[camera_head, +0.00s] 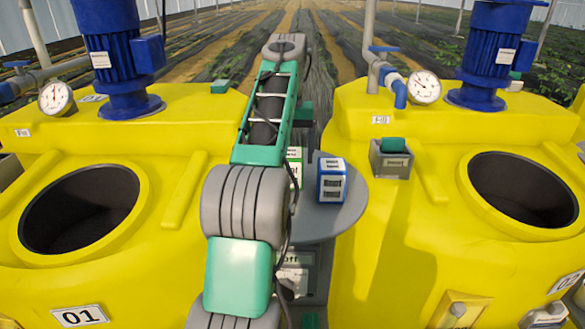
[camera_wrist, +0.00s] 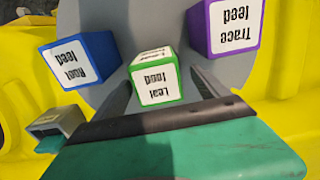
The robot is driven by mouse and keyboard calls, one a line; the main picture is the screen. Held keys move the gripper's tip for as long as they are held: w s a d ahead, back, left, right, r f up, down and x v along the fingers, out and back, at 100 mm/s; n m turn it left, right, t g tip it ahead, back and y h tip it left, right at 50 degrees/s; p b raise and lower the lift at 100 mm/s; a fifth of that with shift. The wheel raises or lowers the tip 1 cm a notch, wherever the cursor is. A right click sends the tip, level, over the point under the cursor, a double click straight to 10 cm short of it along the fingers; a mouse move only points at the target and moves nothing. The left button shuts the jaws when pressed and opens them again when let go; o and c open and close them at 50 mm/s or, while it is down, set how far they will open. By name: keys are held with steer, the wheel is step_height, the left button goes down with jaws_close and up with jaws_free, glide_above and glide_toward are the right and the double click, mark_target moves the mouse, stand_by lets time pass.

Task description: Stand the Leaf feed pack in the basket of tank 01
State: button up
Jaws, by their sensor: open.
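The Leaf feed pack (camera_wrist: 156,85), a white-labelled box with green edges, stands on a round grey table (camera_head: 335,218). In the head view the green-edged pack (camera_head: 295,168) is partly hidden by my arm. My gripper (camera_wrist: 162,88) is open, its two fingers reaching toward the Leaf pack, one to either side; contact cannot be told. Tank 01 (camera_head: 150,130) is the yellow tank on the left, with a round dark opening and a "01" plate. A grey box (camera_head: 8,170), cut off at the left edge, may be its basket.
The blue Root feed pack (camera_wrist: 80,60) and purple Trace feed pack (camera_wrist: 226,25) stand close on either side of the Leaf pack. Blue motors and gauges rise behind.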

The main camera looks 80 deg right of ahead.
mark_target(290, 168)
steer(key=f, duration=0.4)
steer(key=shift+s+f, duration=0.2)
steer(key=shift+f, duration=0.2)
steer(key=c, duration=1.8)
jaws_close()
steer(key=shift+r, duration=0.2)
